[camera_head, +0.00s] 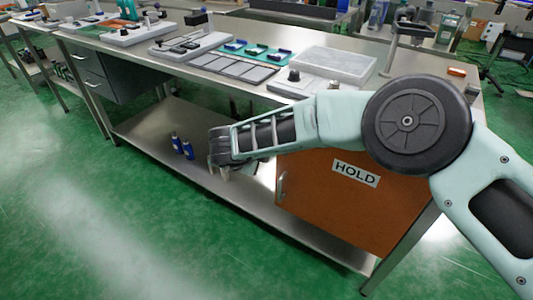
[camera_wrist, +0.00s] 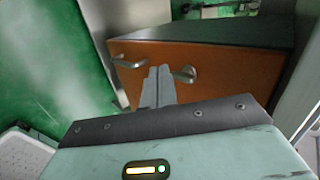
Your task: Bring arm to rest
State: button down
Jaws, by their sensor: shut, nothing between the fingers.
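My arm reaches in from the right in the head view, in front of the steel workbench (camera_head: 343,63). My gripper (camera_head: 222,170) is at the arm's far end, in front of the open space above the lower shelf. In the wrist view my gripper (camera_wrist: 160,72) shows two grey fingers close together, shut and empty. Behind the fingers is the orange cabinet (camera_wrist: 200,75), with metal handles on either side of them. I cannot tell from this view how far the fingers are from the cabinet front.
The orange HOLD cabinet (camera_head: 350,205) stands under the bench's right side, partly behind my arm. Two blue bottles (camera_head: 182,147) stand on the lower shelf (camera_head: 150,127), left of my gripper. Trays and fixtures crowd the bench top. The green floor (camera_head: 90,225) in front is clear.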

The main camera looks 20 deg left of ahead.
jog(key=s+a+r+n+t+y+p, duration=0.1)
jog(key=s+a+r+n+y+p, duration=0.15)
jog(key=r, duration=0.65)
jog(key=s+a+r+n+y+p, duration=0.1)
jog(key=r+n+y, duration=0.2)
jog(key=r, duration=0.6)
jog(key=s+d+r+n+g+y+p, duration=0.35)
jog(key=s+r+n, duration=0.25)
jog(key=r+n, duration=0.35)
jog(key=s+d+n+g+h+p, duration=0.1)
jog(key=s+d, duration=0.5)
jog(key=d, duration=0.6)
jog(key=s+d+r+n+g+h+p, duration=0.1)
jog(key=s+d+n, duration=0.5)
jog(key=d, duration=0.7)
jog(key=s+d+n+g+h+p, duration=0.2)
jog(key=s+d+n+g+h, duration=0.2)
jog(key=s+d, duration=0.4)
jog(key=d+g+h, duration=0.1)
jog(key=d, duration=0.3)
jog(key=shift+d+r+h+p, duration=0.3)
jog(key=shift+r+h+p, duration=0.05)
jog(key=shift+r+h, duration=0.05)
